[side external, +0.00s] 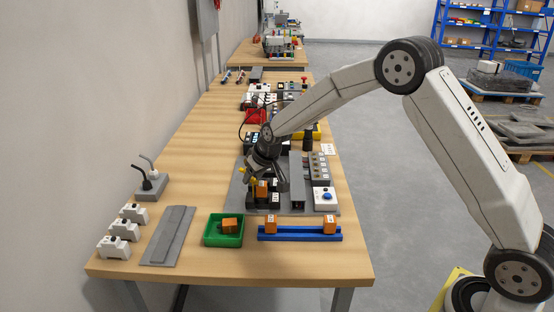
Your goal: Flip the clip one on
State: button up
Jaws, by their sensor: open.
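My gripper (266,177) is open above the grey panel on the wooden table. Its fingers are on either side of or just above an orange block (262,190) on a black base (262,201); at this size I cannot tell whether they touch it. Two more orange blocks, a left one (271,221) and a right one (330,223), sit on a blue rail (300,234) at the front. Another orange block (230,225) lies in a green tray (210,239). I cannot tell which part is clip one, and the gripper hides part of the panel.
A grey panel (236,197) carries a grey channel (296,180), a row of switches (319,167) and a white box with a blue button (325,197). White units (125,229), grey plates (167,236) and a cable stand (150,182) stand left. The table's middle left is clear.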

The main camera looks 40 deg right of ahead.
jog(key=shift+r, duration=0.2)
jog(key=v, duration=0.7)
jog(key=shift+s+r, duration=0.15)
jog(key=shift+s, duration=0.05)
dwell(0.4)
jog(key=s+f+g, duration=0.1)
jog(key=s+f, duration=0.1)
jog(key=s, duration=1.1)
jog(key=s+f+g, duration=0.2)
jog(key=s+f, duration=0.1)
jog(key=s, duration=1.1)
jog(key=shift+a, duration=0.15)
jog(key=shift+f, duration=0.15)
